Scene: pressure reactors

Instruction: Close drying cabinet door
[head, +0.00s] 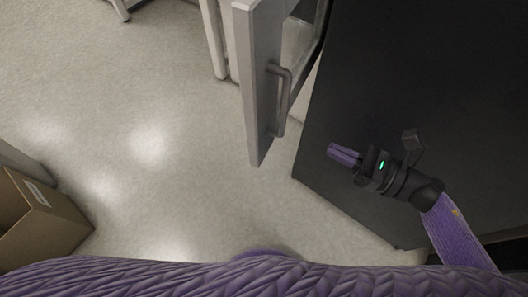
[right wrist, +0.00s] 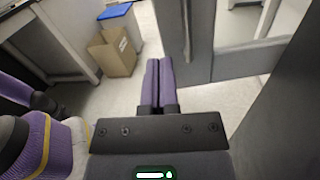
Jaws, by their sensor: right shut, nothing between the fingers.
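The drying cabinet door (head: 256,90) stands open at the top middle of the head view, a grey panel seen nearly edge-on. Its bar handle (head: 284,98) is on the right-hand face. Part of the cabinet's opening shows behind it at the top. The door also shows in the right wrist view (right wrist: 186,45), just right of the fingertips. My right gripper (head: 331,150) is shut and empty, to the right of the door's near end and apart from it. Its two purple fingers (right wrist: 158,66) lie together in the right wrist view. My left gripper cannot be made out.
A large dark flat surface (head: 430,80) fills the right of the head view, beneath my right arm. An open cardboard box (head: 45,215) stands on the floor at left; a blue-topped bin (right wrist: 118,18) is near it. The floor left of the door is clear.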

